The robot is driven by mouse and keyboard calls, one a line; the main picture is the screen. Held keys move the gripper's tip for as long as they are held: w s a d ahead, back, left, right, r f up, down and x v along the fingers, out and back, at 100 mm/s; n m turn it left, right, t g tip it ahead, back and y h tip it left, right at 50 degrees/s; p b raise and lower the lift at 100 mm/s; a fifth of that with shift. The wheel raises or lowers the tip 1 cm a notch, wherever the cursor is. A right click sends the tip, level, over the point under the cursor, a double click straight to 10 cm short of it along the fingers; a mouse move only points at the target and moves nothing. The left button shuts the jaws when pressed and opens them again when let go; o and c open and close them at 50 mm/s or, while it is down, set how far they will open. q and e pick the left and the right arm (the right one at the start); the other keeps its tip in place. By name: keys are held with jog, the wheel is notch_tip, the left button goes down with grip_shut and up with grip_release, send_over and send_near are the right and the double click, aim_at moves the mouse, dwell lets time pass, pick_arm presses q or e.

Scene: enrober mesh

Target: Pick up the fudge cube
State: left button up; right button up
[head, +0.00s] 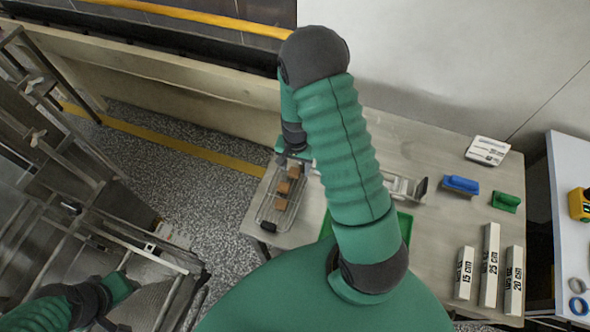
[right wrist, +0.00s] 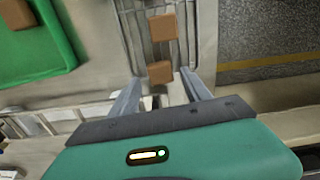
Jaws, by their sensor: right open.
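Brown fudge cubes lie on a wire tray (head: 265,214) at the table's left end in the head view. One cube (head: 283,187) is in the middle and another (head: 280,204) nearer the tray's front. A third (head: 293,172) is close to my right gripper (head: 295,158). In the right wrist view, the open, empty right gripper (right wrist: 160,76) has its fingers on either side of the nearer cube (right wrist: 160,71). I cannot tell the height gap. A further cube (right wrist: 163,27) lies beyond. My left gripper (head: 120,287) is at lower left, its fingers not clear.
A green tray (right wrist: 68,38) holding a brown cube is beside the wire tray. A metal frame (head: 170,262) surrounds my left arm.

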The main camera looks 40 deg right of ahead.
jog(key=shift+f, duration=0.4)
jog(key=shift+w+a, duration=0.1)
jog(key=shift+a, duration=0.2)
jog(key=c, duration=1.1)
jog(key=shift+r, duration=0.1)
